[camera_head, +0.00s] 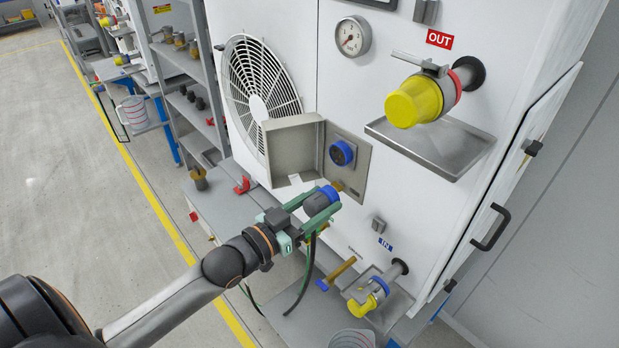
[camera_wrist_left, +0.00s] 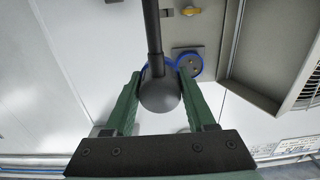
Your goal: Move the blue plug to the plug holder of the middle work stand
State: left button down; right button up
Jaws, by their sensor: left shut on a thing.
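The blue plug (camera_head: 319,201) has a grey body and a blue ring. My left gripper (camera_head: 322,206), with green fingers, is shut around its body and holds it in front of the white machine panel, just below the blue round socket (camera_head: 342,153). In the left wrist view, the plug's dark rounded end (camera_wrist_left: 160,96) sits between the fingers with its cable running up the picture. A second blue ring (camera_wrist_left: 189,64) shows behind it on the grey plate. Whether the plug touches the panel I cannot tell. I cannot make out which part is the middle stand's plug holder.
An open grey cover (camera_head: 294,150) stands beside the socket. A drip tray (camera_head: 431,146) juts out under the yellow-capped OUT pipe (camera_head: 415,100). The yellow-capped IN pipe (camera_head: 366,298) is lower right. Shelves (camera_head: 190,100) stand left; the floor (camera_head: 60,200) there is clear.

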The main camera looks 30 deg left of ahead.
pick_arm(q)
jog(key=s+d+r+n+y, duration=0.2)
jog(key=s+r+n+y, duration=0.1)
jog(key=s+y, duration=0.2)
jog(key=shift+s+d+n+t+y, duration=0.25)
jog(key=shift+d+n+t+y, duration=0.05)
jog(key=shift+d+t, duration=0.1)
jog(key=shift+a, duration=0.2)
